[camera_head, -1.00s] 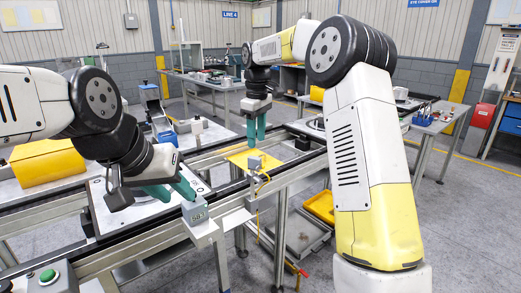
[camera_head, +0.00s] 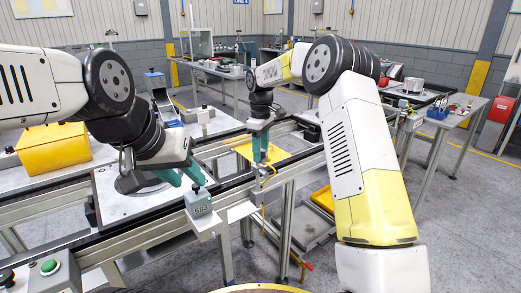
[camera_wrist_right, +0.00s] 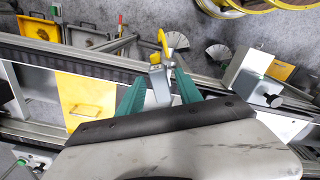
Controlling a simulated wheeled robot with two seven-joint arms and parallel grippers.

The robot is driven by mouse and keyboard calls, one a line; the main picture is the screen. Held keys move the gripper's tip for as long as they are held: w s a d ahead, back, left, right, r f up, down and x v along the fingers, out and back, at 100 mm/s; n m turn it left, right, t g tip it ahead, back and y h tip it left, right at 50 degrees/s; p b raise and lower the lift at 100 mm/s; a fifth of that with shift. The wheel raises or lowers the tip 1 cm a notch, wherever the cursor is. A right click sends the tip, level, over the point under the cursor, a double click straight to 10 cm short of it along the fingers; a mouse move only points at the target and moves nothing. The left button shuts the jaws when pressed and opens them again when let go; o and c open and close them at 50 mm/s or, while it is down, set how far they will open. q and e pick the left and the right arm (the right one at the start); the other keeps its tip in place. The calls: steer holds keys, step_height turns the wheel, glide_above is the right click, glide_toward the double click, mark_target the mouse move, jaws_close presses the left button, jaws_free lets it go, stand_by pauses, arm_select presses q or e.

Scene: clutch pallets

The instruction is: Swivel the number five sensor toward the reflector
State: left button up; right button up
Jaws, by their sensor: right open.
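A small grey sensor block (camera_wrist_right: 159,87) with a yellow cable stands on a bracket at the rail; it also shows in the head view (camera_head: 263,169). No number on it is readable. My right gripper (camera_wrist_right: 160,90) is open, with its green fingers on either side of the block; in the head view it (camera_head: 261,150) points down just above it. My left gripper (camera_head: 192,182) appears open beside a grey box (camera_head: 199,204) with a black knob and a label too small to read surely. The box also shows in the right wrist view (camera_wrist_right: 247,68). I cannot identify the reflector.
A yellow plate (camera_wrist_right: 86,101) lies on the conveyor beside the sensor. A yellow case (camera_head: 53,150) stands at the left.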

jaws_close()
steer(key=m, duration=0.5)
steer(key=shift+s+a, duration=0.2)
jaws_free()
steer(key=shift+r, duration=3.95)
